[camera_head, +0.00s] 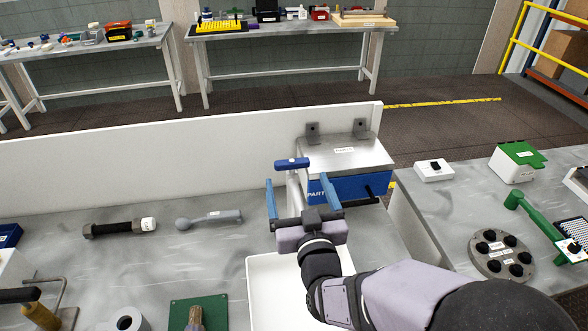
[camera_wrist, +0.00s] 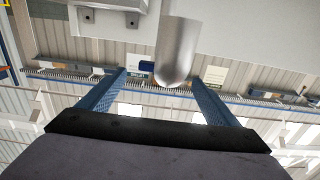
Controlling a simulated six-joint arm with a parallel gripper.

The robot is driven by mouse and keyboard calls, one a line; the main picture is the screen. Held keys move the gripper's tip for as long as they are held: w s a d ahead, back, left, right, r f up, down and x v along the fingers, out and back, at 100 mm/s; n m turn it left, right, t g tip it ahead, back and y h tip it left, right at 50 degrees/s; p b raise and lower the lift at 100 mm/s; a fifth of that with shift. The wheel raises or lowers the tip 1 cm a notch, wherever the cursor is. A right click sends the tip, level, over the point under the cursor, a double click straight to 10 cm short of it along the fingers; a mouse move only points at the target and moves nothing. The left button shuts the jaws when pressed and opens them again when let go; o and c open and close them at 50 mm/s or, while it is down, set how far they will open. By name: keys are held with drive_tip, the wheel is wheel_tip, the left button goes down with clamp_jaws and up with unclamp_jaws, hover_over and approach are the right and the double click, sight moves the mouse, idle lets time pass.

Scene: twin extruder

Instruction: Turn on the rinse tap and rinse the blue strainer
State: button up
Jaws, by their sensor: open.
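The tap (camera_head: 292,185) is a grey metal post with a blue bar handle (camera_head: 292,163) across its top. My gripper (camera_head: 297,180) is open, with one blue finger on each side of the tap and nothing held. In the wrist view the rounded metal end of the tap (camera_wrist: 177,60) shows ahead of the spread fingers (camera_wrist: 160,76), and a bit of the blue handle (camera_wrist: 147,66) shows beside it. A white basin (camera_head: 258,300) lies below, partly hidden by my arm. I cannot make out a blue strainer in either view.
A blue-fronted metal box (camera_head: 345,165) stands just right of the tap, before a white back panel (camera_head: 150,160).

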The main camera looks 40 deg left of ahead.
sight(293, 167)
drive_tip(key=shift+p+x, duration=1.1)
drive_tip(key=shift+x, duration=1.65)
drive_tip(key=c, duration=1.1)
